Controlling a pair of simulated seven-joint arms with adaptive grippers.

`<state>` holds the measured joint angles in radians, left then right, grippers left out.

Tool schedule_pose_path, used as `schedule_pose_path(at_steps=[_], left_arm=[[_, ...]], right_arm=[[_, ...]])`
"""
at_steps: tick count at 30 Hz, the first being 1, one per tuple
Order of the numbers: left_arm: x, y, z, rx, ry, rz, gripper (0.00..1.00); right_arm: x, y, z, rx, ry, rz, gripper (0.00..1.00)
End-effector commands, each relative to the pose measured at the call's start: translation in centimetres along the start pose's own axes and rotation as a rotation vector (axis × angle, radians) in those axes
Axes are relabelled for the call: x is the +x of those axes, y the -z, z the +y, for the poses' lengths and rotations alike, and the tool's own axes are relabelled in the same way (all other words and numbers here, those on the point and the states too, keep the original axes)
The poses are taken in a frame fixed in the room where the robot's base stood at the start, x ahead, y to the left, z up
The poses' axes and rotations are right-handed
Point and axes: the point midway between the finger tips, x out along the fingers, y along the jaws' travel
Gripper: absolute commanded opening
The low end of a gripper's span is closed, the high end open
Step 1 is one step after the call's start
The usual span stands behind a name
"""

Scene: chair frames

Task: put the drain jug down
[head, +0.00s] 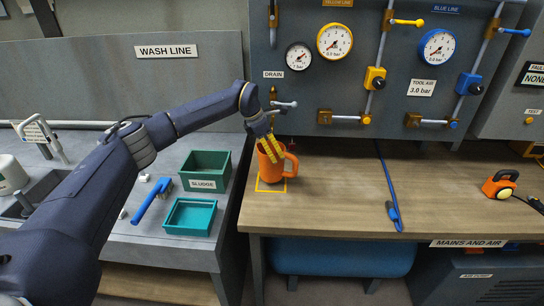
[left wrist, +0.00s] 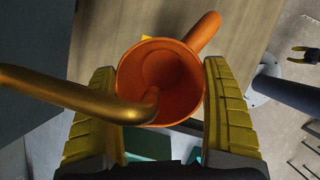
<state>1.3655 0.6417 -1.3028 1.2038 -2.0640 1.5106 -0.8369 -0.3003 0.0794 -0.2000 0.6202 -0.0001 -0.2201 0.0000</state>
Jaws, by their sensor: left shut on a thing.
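The orange drain jug (head: 275,167) is upright at the left end of the wooden bench, over a yellow-outlined square (head: 264,188). Whether its base touches the bench is not clear. My left gripper (head: 267,150) is shut on the jug from above. In the left wrist view the jug's open mouth (left wrist: 160,72) lies between the two yellow fingers, with its handle pointing to the upper right. A brass drain spout (left wrist: 75,95) reaches across the mouth there. The jug looks empty.
The drain tap (head: 284,104) is on the panel just above the jug. A green sludge bin (head: 206,183), a teal tray (head: 190,232) and a blue brush (head: 150,201) are on the left counter. Bench space between jug and hose is clear.

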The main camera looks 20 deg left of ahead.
Motion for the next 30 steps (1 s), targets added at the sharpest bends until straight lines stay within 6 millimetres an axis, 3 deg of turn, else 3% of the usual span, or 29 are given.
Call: schedule_pose_path(at_steps=[5, 13, 26, 27, 30], left_arm=[[0.1, -0.3, 0.6, -0.001, 0.000, -0.001, 0.35], [3.1, 1.1, 0.4, 0.000, 0.002, -0.001, 0.35], [3.5, 1.3, 0.5, 0.000, 0.000, -0.001, 0.35], [3.5, 1.3, 0.5, 0.000, 0.000, -0.001, 0.86], [3.5, 1.3, 0.5, 0.000, 0.000, 0.000, 0.98]], right_arm=[[0.0, 0.0, 0.0, 0.000, 0.000, 0.000, 0.44], [0.0, 0.0, 0.1, 0.000, -0.001, 0.000, 0.44], [0.0, 0.0, 0.1, 0.000, -0.001, 0.000, 0.44], [0.0, 0.0, 0.1, 0.000, -0.001, 0.000, 0.44], [0.0, 0.0, 0.1, 0.000, -0.001, 0.000, 0.44]])
